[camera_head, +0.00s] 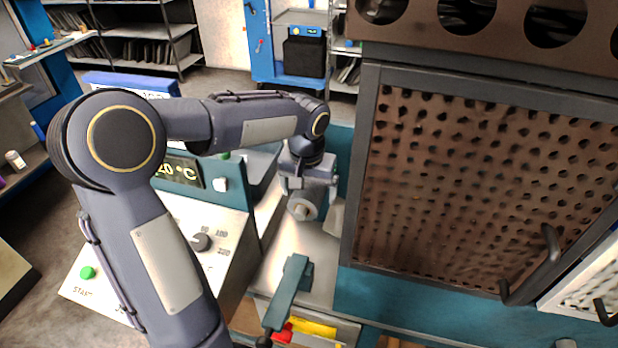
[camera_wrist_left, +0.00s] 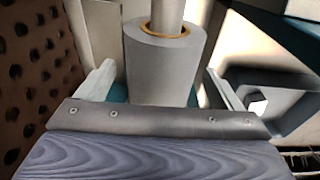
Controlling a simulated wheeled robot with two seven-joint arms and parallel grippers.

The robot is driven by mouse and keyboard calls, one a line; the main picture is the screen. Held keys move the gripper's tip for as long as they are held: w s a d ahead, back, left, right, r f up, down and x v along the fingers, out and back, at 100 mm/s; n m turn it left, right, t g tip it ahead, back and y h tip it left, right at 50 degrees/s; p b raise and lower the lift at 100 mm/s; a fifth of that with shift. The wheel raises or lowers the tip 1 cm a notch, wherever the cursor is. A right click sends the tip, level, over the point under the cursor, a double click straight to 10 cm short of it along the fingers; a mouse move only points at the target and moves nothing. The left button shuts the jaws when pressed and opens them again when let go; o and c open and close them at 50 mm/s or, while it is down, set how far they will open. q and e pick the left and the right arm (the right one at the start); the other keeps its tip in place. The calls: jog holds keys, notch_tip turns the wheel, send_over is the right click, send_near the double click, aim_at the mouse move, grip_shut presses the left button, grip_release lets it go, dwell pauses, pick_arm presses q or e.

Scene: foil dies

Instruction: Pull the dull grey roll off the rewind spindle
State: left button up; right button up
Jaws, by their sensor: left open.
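The dull grey roll (camera_wrist_left: 165,68) fills the middle of the left wrist view, with a tan core ring at its end. It sits around the pale spindle (camera_wrist_left: 168,12), which sticks out of the core. My left gripper (camera_head: 305,188) is open, with one finger on each side of the roll. Gaps show between the fingers and the roll in the wrist view. In the head view the gripper is over the machine's middle bay, and the roll's round grey end (camera_head: 302,209) seems to show just below it. My right gripper is not in view.
A brown perforated guard door (camera_head: 480,185) with a dark handle (camera_head: 540,265) stands close at the right. A control panel (camera_head: 190,250) with a knob and green button is at the left. A teal lever-like part (camera_head: 288,292) stands in front, near a yellow item (camera_head: 312,328).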

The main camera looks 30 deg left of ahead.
pick_arm(q)
jog(key=shift+f, duration=0.45)
jog(key=shift+c, duration=0.3)
jog(key=c, duration=1.2)
jog(key=shift+r, duration=0.1)
jog(key=shift+r, duration=0.15)
